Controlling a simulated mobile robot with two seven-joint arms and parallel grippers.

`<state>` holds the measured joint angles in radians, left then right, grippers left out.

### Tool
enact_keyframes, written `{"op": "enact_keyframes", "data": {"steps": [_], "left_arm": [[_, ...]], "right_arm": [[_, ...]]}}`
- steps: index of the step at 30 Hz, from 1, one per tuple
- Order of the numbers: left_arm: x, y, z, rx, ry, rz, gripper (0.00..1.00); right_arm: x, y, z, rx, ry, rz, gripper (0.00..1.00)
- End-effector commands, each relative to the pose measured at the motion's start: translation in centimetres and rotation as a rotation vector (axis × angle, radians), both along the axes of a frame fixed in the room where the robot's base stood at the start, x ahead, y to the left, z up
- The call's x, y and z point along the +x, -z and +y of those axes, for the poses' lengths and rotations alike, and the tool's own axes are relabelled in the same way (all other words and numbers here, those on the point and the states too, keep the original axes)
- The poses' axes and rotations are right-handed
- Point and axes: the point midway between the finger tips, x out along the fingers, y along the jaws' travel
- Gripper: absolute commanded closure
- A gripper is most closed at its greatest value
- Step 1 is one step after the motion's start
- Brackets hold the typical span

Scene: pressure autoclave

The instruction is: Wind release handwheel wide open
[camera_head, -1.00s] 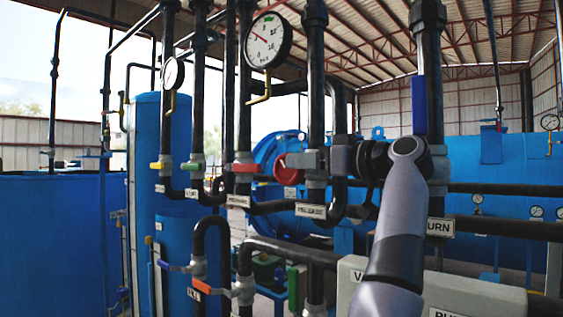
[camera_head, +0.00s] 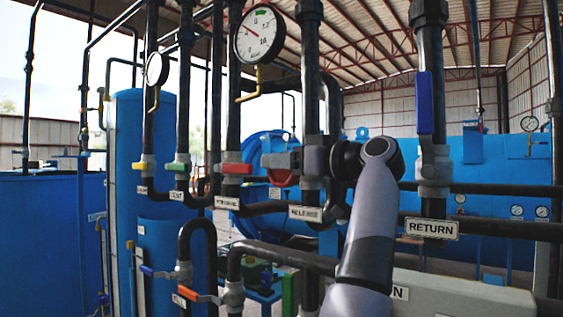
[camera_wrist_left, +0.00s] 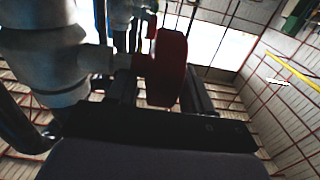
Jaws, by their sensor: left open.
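The red release handwheel (camera_head: 283,179) sits on the black pipe above the RELEASE label (camera_head: 305,213) in the head view. Its lower part shows; my left gripper (camera_head: 288,160) hides its upper part. In the left wrist view the wheel (camera_wrist_left: 170,67) is seen nearly edge-on, beside the grey valve body (camera_wrist_left: 45,60). The dark fingers of my left gripper (camera_wrist_left: 160,95) are apart, with the wheel's rim between or just beyond them. Whether they touch it cannot be told. My right gripper is not in view.
A red lever (camera_head: 237,168) is on the pipe just left. A large gauge (camera_head: 259,34) hangs above. A blue-handled valve (camera_head: 424,103) on the RETURN pipe stands right of my wrist. A grey box (camera_head: 460,293) lies below my forearm.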

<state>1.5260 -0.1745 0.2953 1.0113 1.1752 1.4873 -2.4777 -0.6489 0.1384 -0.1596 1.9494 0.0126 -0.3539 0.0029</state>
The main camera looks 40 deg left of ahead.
Motion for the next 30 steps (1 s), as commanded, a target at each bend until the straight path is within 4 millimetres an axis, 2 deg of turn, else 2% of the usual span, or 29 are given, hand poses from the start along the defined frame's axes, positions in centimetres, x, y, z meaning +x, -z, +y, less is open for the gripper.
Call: {"op": "enact_keyframes", "data": {"steps": [4,6,9,20,30], "left_arm": [[-0.01,0.01,0.02,0.000,0.000,0.000,0.49],[-0.01,0.01,0.02,0.000,-0.001,0.000,0.72],[-0.01,0.00,0.02,0.000,-0.001,0.000,1.00],[-0.03,-0.11,0.10,-0.048,0.001,-0.006,1.00],[-0.09,-0.16,0.45,-0.278,0.003,-0.033,1.00]], "right_arm": [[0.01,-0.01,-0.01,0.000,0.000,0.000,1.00],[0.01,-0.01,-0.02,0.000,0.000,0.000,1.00],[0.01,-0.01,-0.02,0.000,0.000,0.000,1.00],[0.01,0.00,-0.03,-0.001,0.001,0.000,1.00],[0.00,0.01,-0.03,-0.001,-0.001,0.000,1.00]]}}
